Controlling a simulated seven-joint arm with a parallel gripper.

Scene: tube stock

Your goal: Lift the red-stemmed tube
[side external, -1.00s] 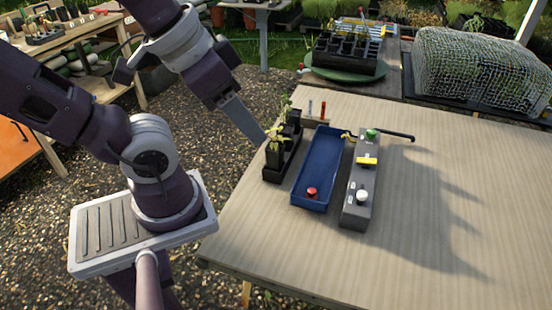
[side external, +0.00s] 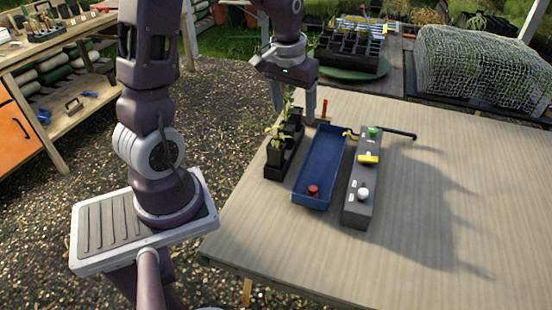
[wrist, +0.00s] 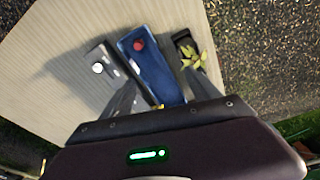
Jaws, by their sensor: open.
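A black rack of dark tubes (side external: 278,172) stands at the table's left edge in the side view, with leafy seedlings (side external: 277,133) in it. I cannot tell which tube has a red stem. My gripper (side external: 296,112) is open, pointing down above the rack's far end, one finger on each side of a tall seedling in this view. Nothing is visibly held. In the wrist view, the open fingers (wrist: 161,80) partly hide the rack (wrist: 183,37) and a yellow-green seedling (wrist: 197,55).
A blue tray (side external: 319,165) with a red knob-like object (side external: 313,190) lies right of the rack. A grey box (side external: 357,209) with green, yellow and white parts stands beside it. A red upright stick (side external: 324,108) is behind. The table's right side is clear.

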